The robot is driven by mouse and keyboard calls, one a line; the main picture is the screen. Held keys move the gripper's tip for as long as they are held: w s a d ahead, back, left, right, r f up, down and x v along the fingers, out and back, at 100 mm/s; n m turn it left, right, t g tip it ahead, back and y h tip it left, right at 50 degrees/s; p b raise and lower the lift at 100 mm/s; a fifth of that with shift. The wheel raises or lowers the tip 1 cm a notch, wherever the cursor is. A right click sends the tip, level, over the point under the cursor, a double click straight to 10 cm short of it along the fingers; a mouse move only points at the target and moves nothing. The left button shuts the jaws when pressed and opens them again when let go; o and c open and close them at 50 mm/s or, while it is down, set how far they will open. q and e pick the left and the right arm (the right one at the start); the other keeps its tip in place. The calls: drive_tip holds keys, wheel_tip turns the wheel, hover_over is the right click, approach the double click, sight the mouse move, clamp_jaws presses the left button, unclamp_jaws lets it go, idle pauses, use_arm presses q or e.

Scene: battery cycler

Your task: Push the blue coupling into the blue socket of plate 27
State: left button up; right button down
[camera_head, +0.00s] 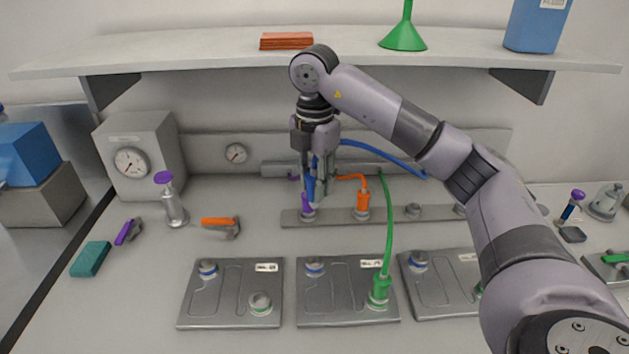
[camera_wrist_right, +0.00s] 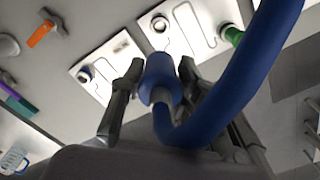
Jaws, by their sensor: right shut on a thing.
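My right gripper (camera_head: 318,190) hangs fingers-down above the back rail, shut on the blue coupling. The blue coupling (camera_wrist_right: 160,80) shows between its two fingers in the wrist view, with the thick blue hose (camera_wrist_right: 225,95) bending away from it. In the head view the coupling is mostly hidden by the fingers; the hose (camera_head: 380,150) runs right behind my arm. Three plates lie in front: left (camera_head: 232,309), middle (camera_head: 345,312) and right (camera_head: 430,290). Their blue-ringed sockets (camera_head: 207,269), (camera_head: 314,267), (camera_head: 419,261) look empty. I cannot read which plate is 27. My left gripper is not in view.
A purple coupling (camera_head: 308,207) and an orange coupling (camera_head: 362,204) stand on the rail (camera_head: 335,219). A green coupling (camera_head: 380,290) sits on the middle plate, its hose (camera_head: 389,235) rising behind. A shelf (camera_head: 200,49) overhangs the back. My right arm covers part of the right plate.

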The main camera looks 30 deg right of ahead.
sight(314, 167)
drive_tip(key=shift+r+p, duration=2.35)
drive_tip(key=shift+r, duration=0.2)
drive_tip(key=shift+f, duration=0.1)
